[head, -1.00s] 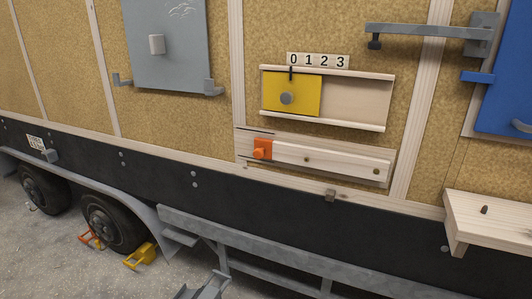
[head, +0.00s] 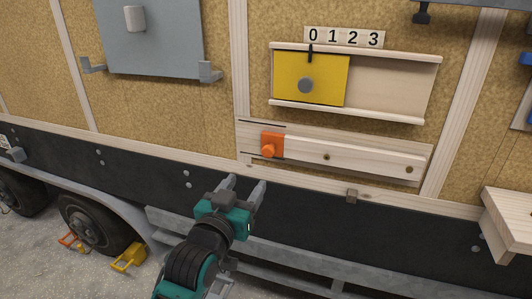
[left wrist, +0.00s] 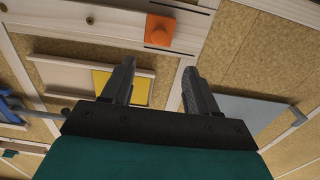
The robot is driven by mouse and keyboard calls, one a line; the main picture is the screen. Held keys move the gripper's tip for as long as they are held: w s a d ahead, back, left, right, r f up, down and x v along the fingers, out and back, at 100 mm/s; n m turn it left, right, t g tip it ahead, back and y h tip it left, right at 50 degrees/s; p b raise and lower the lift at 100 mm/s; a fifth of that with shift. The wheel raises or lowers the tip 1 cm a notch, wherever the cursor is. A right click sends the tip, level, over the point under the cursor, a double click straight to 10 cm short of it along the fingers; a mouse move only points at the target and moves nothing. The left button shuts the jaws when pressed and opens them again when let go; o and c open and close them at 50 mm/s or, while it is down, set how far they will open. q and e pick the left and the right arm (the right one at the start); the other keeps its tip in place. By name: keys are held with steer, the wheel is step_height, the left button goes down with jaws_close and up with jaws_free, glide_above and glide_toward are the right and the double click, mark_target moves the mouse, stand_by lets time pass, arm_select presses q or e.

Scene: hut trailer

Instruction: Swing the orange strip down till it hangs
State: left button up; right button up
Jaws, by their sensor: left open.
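The orange strip (head: 279,140) shows as a short orange piece with a round orange knob (head: 268,151), at the left end of a pale wooden bar on the trailer wall. It also shows in the left wrist view (left wrist: 164,23), beyond my fingertips. My left gripper (head: 245,185) is open and empty, below and a little left of the orange strip and apart from it. Its two fingers also show spread in the left wrist view (left wrist: 158,68). My right gripper is in no view.
The pale wooden bar (head: 370,161) carries two brass-coloured pegs. Above it is a yellow sliding panel (head: 325,80) with a grey knob, under number tiles 0 to 3 (head: 344,38). A grey panel (head: 165,40) hangs upper left. A wooden ledge (head: 510,215) juts out at right.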

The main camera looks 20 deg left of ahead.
arm_select(q)
steer(key=w, duration=0.1)
steer(key=b, duration=0.3)
glide_toward(267, 154)
steer(key=w, duration=0.2)
steer(key=w+b, duration=0.3)
steer(key=w, duration=0.1)
steer(key=shift+w+f, duration=0.1)
steer(key=shift+w, duration=0.3)
steer(key=shift+w+d+b, duration=0.1)
steer(key=shift+w+b, duration=0.2)
steer(key=shift+w, duration=0.5)
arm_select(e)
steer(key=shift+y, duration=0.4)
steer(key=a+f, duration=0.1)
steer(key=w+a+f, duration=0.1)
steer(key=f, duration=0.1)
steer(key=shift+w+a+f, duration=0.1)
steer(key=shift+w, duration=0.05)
arm_select(q)
steer(key=shift+c, duration=0.3)
steer(key=c, duration=0.6)
jaws_close()
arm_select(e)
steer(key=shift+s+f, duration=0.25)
